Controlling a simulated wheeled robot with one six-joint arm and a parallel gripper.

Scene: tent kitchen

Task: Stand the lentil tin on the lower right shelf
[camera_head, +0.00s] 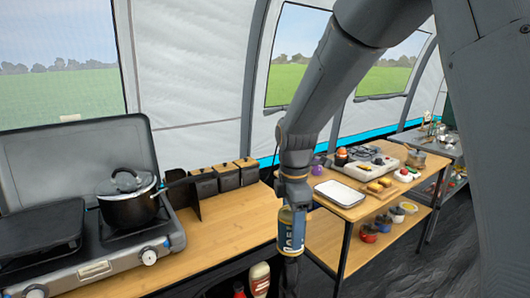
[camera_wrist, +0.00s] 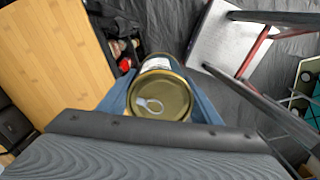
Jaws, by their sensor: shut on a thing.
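My gripper (camera_head: 292,212) is shut on a tin (camera_head: 285,232) with a dark blue label, pale letters and gold bands. It hangs upright in front of the wooden counters; the lettering cannot be read in full. In the wrist view the tin's gold lid with its ring pull (camera_wrist: 152,105) faces the camera, between the two blue fingers of my gripper (camera_wrist: 160,100). The right-hand table has a lower wooden shelf (camera_head: 325,230), partly hidden by my arm, the tin and a table leg.
Several bowls (camera_head: 368,233) stand on the lower shelf's right part; its left part looks bare. A white tray (camera_head: 339,193) and food lie on the tabletop above. A stove with a black pot (camera_head: 128,208) is at left. Bottles (camera_head: 259,280) stand below the counter.

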